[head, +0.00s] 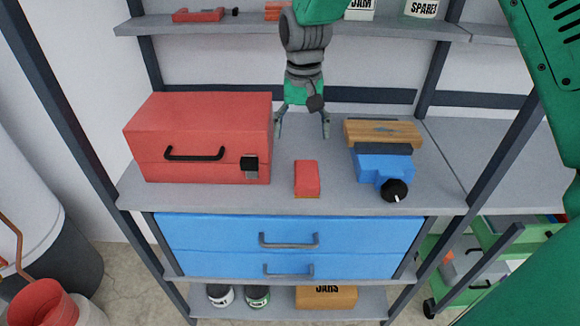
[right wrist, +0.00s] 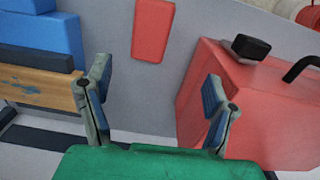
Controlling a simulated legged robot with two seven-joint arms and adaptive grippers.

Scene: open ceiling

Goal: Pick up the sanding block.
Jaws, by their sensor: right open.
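The sanding block appears to be the small red block (head: 307,176) with a tan lower edge, lying on the grey shelf between the red toolbox and the blue vise. It also shows as a red block (right wrist: 152,30) at the top middle of the right wrist view. My right gripper (head: 302,133) is open and empty, pointing down behind the block in the head view, apart from it. In the right wrist view, the spread fingers (right wrist: 158,88) have bare shelf between them, with the block beyond. My left gripper is not in view.
The red toolbox (head: 200,125) stands left of the block. The blue vise (head: 372,168) and a wooden piece (head: 383,132) are to the right. An upper shelf (head: 180,28) holds tools and tins. Blue drawers (head: 205,240) sit below; bare shelf surrounds the block.

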